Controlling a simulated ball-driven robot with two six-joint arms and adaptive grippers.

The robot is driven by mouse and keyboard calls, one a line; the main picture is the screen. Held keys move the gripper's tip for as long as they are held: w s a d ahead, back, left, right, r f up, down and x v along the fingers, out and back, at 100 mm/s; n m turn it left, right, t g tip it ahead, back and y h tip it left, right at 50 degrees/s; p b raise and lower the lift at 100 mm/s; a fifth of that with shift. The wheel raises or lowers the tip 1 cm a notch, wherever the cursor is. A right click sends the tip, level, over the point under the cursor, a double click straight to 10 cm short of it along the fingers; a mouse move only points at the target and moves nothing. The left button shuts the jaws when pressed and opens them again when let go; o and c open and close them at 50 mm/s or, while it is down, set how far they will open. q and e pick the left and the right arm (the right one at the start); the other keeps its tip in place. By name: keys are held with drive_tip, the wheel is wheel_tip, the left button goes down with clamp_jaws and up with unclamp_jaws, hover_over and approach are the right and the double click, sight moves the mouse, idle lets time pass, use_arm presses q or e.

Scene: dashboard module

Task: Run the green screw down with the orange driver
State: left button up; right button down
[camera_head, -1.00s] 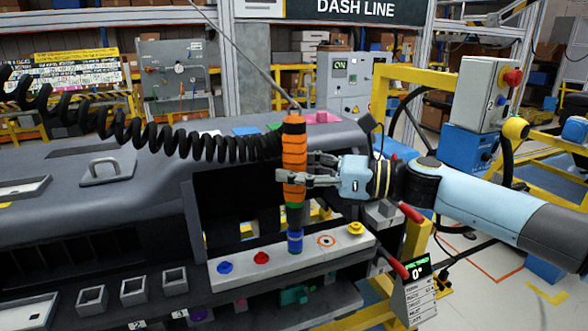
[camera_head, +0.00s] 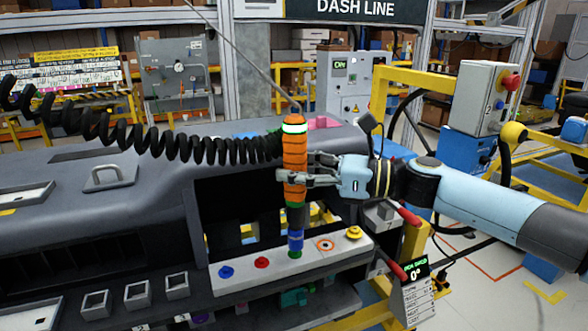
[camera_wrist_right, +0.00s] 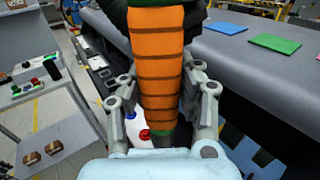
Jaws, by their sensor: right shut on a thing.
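The orange driver (camera_head: 294,157) stands about upright over the light screw strip (camera_head: 250,275), on the end of a coiled black cable. A bright green ring shows near its top, and a blue nose (camera_head: 295,240) at its bottom. A green piece, apparently the green screw (camera_head: 295,254), shows directly under the nose at the strip; whether the bit is seated is hidden. My right gripper (camera_head: 290,178) is shut on the driver's ribbed orange grip from the right. The right wrist view shows the grip (camera_wrist_right: 157,65) between both fingers (camera_wrist_right: 160,125). My left gripper is out of view.
On the strip, blue (camera_head: 226,271) and red (camera_head: 261,262) screws lie left of the driver. An orange-ringed spot (camera_head: 325,245) and a yellow screw (camera_head: 353,232) lie right.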

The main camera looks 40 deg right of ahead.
sight(306, 147)
drive_tip(key=shift+r+p, duration=1.75)
drive_tip(key=shift+r, duration=0.45)
drive_tip(key=shift+f, duration=0.1)
